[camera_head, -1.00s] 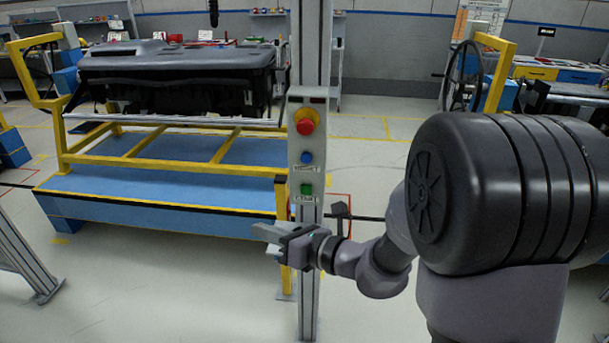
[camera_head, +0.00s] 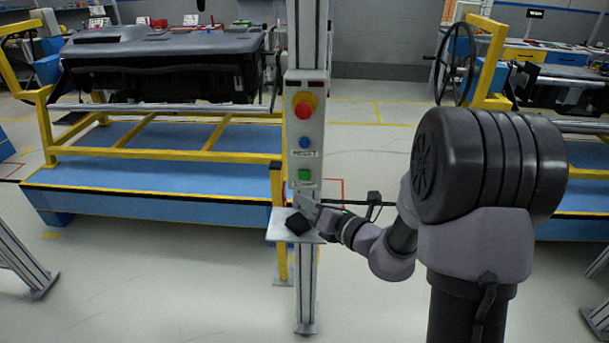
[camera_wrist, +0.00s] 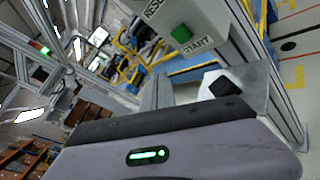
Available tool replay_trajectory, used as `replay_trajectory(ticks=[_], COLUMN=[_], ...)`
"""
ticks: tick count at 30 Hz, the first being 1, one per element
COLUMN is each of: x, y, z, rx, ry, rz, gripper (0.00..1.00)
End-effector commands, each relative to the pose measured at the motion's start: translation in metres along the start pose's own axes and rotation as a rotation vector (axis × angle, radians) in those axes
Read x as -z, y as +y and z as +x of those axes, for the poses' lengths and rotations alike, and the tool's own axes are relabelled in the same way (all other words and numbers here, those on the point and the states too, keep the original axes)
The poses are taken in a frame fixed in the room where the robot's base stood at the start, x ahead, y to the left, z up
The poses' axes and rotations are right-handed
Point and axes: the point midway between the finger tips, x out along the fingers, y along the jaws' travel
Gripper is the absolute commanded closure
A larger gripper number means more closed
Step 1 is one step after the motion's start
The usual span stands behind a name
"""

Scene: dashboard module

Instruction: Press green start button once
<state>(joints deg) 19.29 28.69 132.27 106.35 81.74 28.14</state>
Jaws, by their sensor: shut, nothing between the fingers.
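The green start button (camera_head: 304,175) is the lowest button on the light grey control panel (camera_head: 293,125) fixed to an upright post. In the wrist view the green button (camera_wrist: 181,33) shows near the top, beside the label START. My gripper (camera_head: 303,203) is shut and empty, just below the green button and in front of the post. It appears apart from the button, though the exact depth gap cannot be told. The button's face is uncovered in both views.
A red emergency knob (camera_head: 304,105) on a yellow base and a blue button (camera_head: 304,142) sit above the green one. A small grey shelf (camera_head: 280,235) juts out below the panel. A dark object (camera_head: 297,223) is at this shelf.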

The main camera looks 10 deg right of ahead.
Motion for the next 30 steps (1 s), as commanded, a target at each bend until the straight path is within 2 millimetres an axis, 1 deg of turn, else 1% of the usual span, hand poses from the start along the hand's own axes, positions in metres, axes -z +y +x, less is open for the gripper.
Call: replay_trajectory(ticks=[6,12,18,30], x=[-0.017,-0.028,-0.029,-0.029], y=[-0.016,-0.026,-0.030,-0.030], z=[0.022,0.036,0.041,0.041], rx=[0.000,0.000,0.000,0.000], ry=[0.000,0.001,0.001,0.001], rz=[0.000,0.000,0.000,0.000], gripper=[1.00,1.00,1.00,1.00])
